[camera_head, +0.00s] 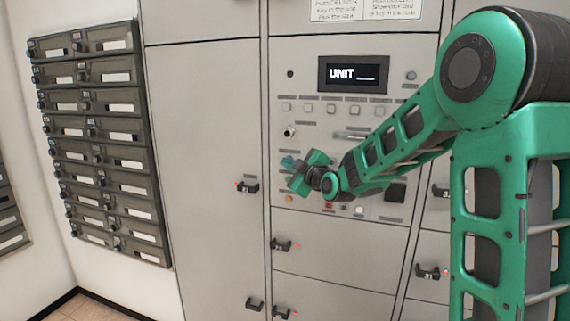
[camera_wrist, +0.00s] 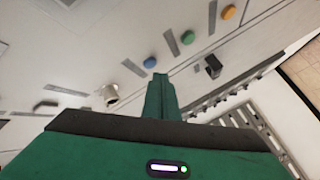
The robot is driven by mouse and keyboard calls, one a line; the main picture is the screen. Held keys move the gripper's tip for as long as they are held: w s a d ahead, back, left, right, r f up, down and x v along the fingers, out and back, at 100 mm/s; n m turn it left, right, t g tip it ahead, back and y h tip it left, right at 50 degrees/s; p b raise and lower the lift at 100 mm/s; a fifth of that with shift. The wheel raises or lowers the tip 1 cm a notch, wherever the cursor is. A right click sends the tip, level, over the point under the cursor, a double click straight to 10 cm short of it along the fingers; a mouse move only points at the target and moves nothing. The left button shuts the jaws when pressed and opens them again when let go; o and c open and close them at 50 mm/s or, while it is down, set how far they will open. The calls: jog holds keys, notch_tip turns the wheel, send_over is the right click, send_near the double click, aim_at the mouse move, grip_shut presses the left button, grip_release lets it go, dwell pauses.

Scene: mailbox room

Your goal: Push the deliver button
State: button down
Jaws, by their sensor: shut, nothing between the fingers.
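The grey locker control panel (camera_head: 340,120) faces me with a dark screen reading "UNIT" (camera_head: 352,74). In the wrist view a blue button (camera_wrist: 150,62), a green button (camera_wrist: 188,37) and an orange button (camera_wrist: 229,12) form a slanting row, each beside a small label too blurred to read. I cannot tell which one is the deliver button. The orange button also shows in the head view (camera_head: 289,198), below my gripper. My green gripper (camera_head: 290,163) is shut and empty at the panel's left side. In the wrist view its fingertips (camera_wrist: 160,77) appear just below the blue button; contact cannot be told.
A row of small square buttons (camera_head: 330,109) lies under the screen, with a round lock (camera_head: 289,131) below its left end. A black door handle (camera_head: 247,187) sticks out left of the panel. Dark mailboxes (camera_head: 100,140) hang on the left wall.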

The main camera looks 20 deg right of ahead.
jog(key=shift+s+a, duration=0.75)
jog(key=shift+s, duration=0.3)
jog(key=shift+s+a, duration=0.7)
jog(key=shift+s, duration=0.3)
